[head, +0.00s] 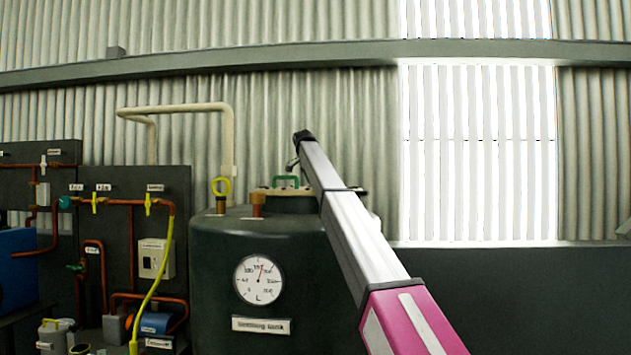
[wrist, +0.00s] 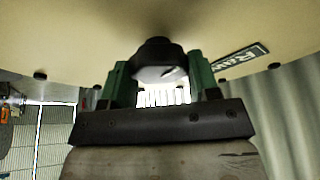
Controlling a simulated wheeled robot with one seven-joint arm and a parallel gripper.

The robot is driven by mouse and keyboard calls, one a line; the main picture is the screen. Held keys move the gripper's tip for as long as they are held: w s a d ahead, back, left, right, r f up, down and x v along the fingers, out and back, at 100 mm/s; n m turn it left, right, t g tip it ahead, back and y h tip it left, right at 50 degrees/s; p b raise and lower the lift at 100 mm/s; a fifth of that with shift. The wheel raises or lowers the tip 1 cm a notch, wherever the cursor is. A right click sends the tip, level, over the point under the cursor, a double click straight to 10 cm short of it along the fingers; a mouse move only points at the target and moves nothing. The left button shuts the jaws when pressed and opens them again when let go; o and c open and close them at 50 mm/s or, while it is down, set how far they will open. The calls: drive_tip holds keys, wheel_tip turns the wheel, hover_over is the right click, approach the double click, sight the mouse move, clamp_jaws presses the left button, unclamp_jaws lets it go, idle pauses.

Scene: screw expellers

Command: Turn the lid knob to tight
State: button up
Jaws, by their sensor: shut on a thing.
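The knob's pointer and any tight mark cannot be made out. In the head view, my arm reaches up to the top of a dark tank (head: 215,275). My gripper's fingers are not clear there, and the knob cannot be made out.
The tank has a round dial gauge (head: 258,280) and a name plate (head: 261,325). A panel (head: 120,235) with copper pipes stands left. In the wrist view, a label (wrist: 240,62) lies right of the knob.

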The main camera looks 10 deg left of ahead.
drive_tip(key=o, duration=0.9)
drive_tip(key=v, duration=1)
drive_tip(key=shift+s+a+r, duration=0.15)
drive_tip(key=shift+r, duration=0.2)
